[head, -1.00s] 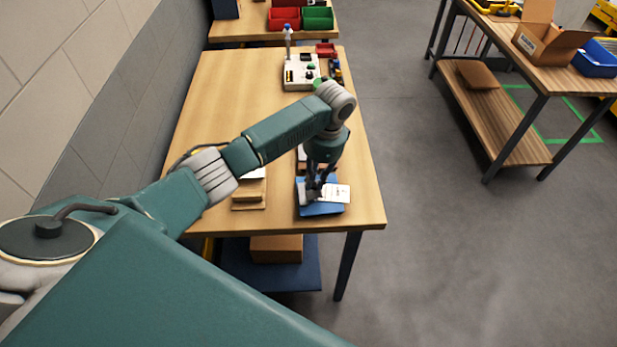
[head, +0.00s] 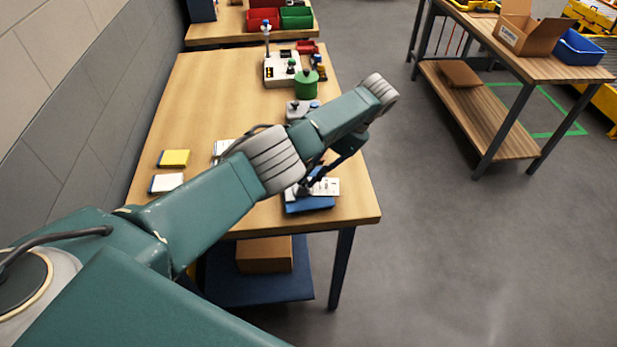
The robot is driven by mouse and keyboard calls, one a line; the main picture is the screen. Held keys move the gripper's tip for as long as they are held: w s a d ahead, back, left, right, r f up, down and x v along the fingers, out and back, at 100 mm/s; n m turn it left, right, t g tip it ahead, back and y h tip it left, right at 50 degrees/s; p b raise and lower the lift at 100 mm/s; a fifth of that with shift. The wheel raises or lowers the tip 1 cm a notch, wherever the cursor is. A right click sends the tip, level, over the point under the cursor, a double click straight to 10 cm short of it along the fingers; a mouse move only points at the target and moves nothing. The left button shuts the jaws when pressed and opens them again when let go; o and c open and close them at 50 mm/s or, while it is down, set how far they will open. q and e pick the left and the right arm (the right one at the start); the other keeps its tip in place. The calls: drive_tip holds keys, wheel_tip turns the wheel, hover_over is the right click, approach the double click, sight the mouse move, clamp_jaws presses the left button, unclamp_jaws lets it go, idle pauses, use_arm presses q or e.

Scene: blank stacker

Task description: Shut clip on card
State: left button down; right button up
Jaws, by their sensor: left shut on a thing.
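A white card (head: 327,188) with small print lies on a blue board (head: 310,206) near the front right corner of the wooden table. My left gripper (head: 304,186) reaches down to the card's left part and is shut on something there. A grey piece at the board's left edge, by the fingertips, looks like the clip (head: 291,194). My arm and fingers hide part of it, and I cannot tell how far the clip is closed. My right gripper is not in view.
The table (head: 200,90) also holds a yellow pad (head: 174,158), a white pad (head: 167,182), a control box (head: 283,70) and a green cylinder (head: 306,84). A workbench (head: 560,65) stands across the grey floor. The table's right edge is close to the board.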

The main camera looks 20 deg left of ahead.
use_arm(q)
drive_tip(key=shift+s+f, duration=0.15)
drive_tip(key=shift+f, duration=0.1)
drive_tip(key=c, duration=1.6)
unclamp_jaws()
drive_tip(key=shift+r, duration=0.15)
drive_tip(key=shift+w+r, duration=0.35)
drive_tip(key=shift+r, duration=0.35)
drive_tip(key=shift+s+a+r, duration=0.1)
drive_tip(key=shift+r, duration=0.45)
drive_tip(key=shift+s+r, duration=0.15)
drive_tip(key=shift+r, duration=3.5)
